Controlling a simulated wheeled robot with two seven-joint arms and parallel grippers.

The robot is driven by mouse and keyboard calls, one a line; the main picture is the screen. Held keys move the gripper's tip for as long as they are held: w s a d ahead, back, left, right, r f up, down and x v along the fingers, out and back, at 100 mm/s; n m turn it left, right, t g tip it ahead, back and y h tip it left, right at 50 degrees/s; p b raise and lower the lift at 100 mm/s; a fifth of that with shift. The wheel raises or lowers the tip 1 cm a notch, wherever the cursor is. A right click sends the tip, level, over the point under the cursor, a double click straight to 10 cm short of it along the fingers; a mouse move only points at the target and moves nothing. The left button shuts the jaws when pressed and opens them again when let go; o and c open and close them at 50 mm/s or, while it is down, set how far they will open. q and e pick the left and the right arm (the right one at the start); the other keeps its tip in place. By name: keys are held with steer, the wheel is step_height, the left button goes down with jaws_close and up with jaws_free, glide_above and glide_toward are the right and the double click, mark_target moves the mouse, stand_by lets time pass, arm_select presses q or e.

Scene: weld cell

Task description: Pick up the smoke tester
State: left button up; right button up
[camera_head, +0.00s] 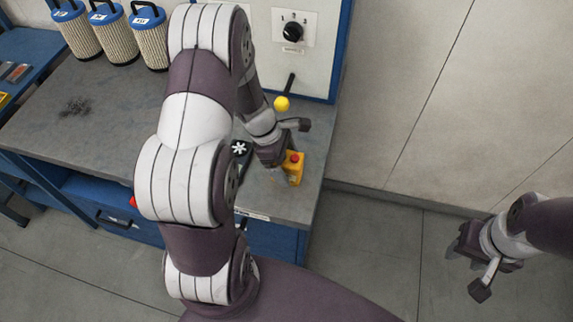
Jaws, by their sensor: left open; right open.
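A small yellow device with a red top (294,166), which looks like the smoke tester, stands on the grey bench top near its right end. My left gripper (284,179) is open and right at this device, overlapping its left side in the picture. I cannot tell whether the fingers touch it. My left arm hides part of the bench. My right gripper (468,262) is open and empty, out over the floor at the right, well away from the bench.
Several filter cartridges with blue caps (118,38) stand at the back left of the grey bench (60,130). A panel with a rotary knob (293,32) and a yellow-balled lever (282,103) rises behind. A dark item with a white symbol (239,149) lies left of the gripper.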

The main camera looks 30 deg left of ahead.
arm_select(q)
steer(key=shift+w+d, duration=0.1)
steer(key=shift+d, duration=0.05)
steer(key=c, duration=1.5)
